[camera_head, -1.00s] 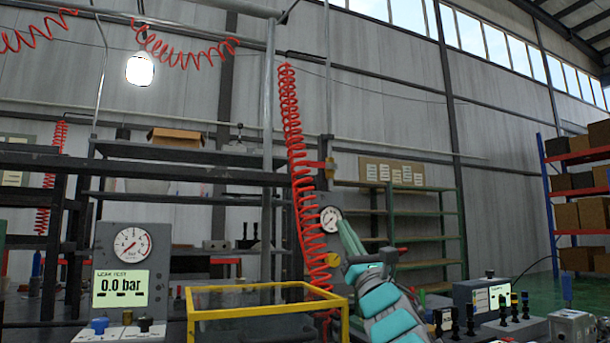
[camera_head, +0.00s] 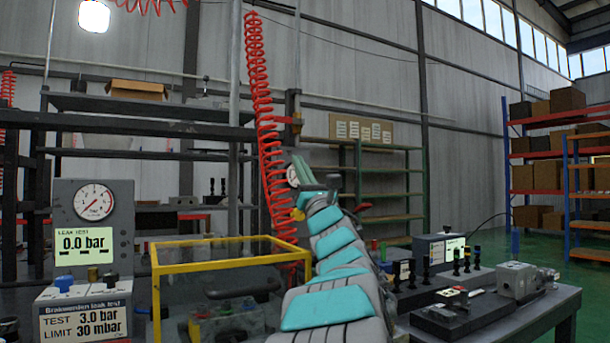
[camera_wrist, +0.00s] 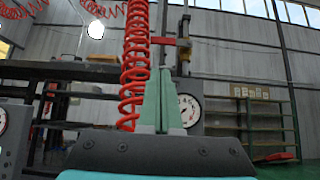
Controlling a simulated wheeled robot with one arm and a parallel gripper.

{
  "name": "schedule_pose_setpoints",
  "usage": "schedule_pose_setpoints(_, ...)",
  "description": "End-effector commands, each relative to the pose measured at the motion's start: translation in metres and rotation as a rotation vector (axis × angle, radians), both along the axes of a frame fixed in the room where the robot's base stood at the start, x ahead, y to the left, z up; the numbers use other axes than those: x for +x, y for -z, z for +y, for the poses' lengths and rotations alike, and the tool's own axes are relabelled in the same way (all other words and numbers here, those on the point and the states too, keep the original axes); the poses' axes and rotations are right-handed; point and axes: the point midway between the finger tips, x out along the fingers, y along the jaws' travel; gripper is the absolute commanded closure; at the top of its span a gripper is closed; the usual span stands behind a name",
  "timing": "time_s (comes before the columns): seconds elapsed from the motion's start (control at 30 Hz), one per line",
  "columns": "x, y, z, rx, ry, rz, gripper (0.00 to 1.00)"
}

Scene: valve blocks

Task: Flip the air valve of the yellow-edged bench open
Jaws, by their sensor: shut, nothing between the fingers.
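A red lever (camera_head: 284,119) sticks out level to the left from a brass-coloured valve body (camera_head: 294,103) on an upright pipe. The wrist view shows the lever (camera_wrist: 170,41) and the valve body (camera_wrist: 183,55) again, with the lever crosswise to the pipe. My gripper (camera_head: 297,157) is below the lever, its green fingers pointing up, closed together and empty. In the wrist view the fingertips (camera_wrist: 160,70) show just below the lever, apart from it in the picture; I cannot tell the depth gap. A yellow-edged frame (camera_head: 156,290) stands in front, left of my arm.
A red coiled hose (camera_head: 262,120) hangs just left of the fingers. A round gauge (camera_wrist: 189,110) sits behind and right of them. A leak-test panel (camera_head: 93,225) reads 0.0 bar. At right, a table (camera_head: 560,310) holds valve blocks. Green shelves (camera_head: 395,170) stand behind.

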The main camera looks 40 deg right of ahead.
Motion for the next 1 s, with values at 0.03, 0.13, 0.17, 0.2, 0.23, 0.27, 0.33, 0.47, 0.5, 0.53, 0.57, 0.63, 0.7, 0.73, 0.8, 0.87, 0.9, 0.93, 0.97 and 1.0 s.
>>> schedule_pose_setpoints(0.03, 0.006, -0.007, 0.000, -0.002, -0.003, -0.003, 1.00)
schedule_pose_setpoints(0.13, 0.016, -0.016, -0.004, 0.001, -0.001, 0.001, 1.00)
schedule_pose_setpoints(0.17, 0.019, -0.018, -0.005, 0.000, -0.001, 0.002, 1.00)
schedule_pose_setpoints(0.2, 0.023, -0.023, -0.005, -0.001, -0.003, 0.000, 1.00)
schedule_pose_setpoints(0.23, 0.025, -0.026, -0.005, -0.003, -0.003, 0.000, 1.00)
schedule_pose_setpoints(0.27, 0.028, -0.030, -0.005, -0.003, -0.002, -0.001, 1.00)
schedule_pose_setpoints(0.33, 0.034, -0.035, -0.008, 0.000, -0.001, 0.001, 1.00)
schedule_pose_setpoints(0.47, 0.046, -0.047, -0.011, -0.001, -0.002, -0.001, 1.00)
schedule_pose_setpoints(0.5, 0.049, -0.050, -0.012, 0.002, 0.000, 0.001, 1.00)
schedule_pose_setpoints(0.53, 0.052, -0.052, -0.013, 0.002, 0.000, 0.001, 1.00)
schedule_pose_setpoints(0.57, 0.054, -0.056, -0.013, 0.000, 0.000, 0.001, 1.00)
schedule_pose_setpoints(0.63, 0.059, -0.063, -0.013, -0.003, -0.001, -0.001, 1.00)
schedule_pose_setpoints(0.7, 0.065, -0.067, -0.016, -0.001, -0.001, 0.000, 1.00)
schedule_pose_setpoints(0.73, 0.068, -0.069, -0.017, 0.001, -0.001, 0.001, 1.00)
schedule_pose_setpoints(0.8, 0.073, -0.075, -0.018, 0.000, 0.000, 0.000, 1.00)
schedule_pose_setpoints(0.87, 0.076, -0.079, -0.018, -0.001, -0.001, 0.000, 1.00)
schedule_pose_setpoints(0.9, 0.078, -0.081, -0.019, -0.001, -0.001, 0.000, 1.00)
schedule_pose_setpoints(0.93, 0.080, -0.083, -0.019, -0.001, -0.001, -0.001, 1.00)
schedule_pose_setpoints(0.97, 0.081, -0.084, -0.019, -0.001, -0.001, -0.001, 1.00)
schedule_pose_setpoints(1.0, 0.083, -0.086, -0.019, -0.001, -0.001, -0.001, 1.00)
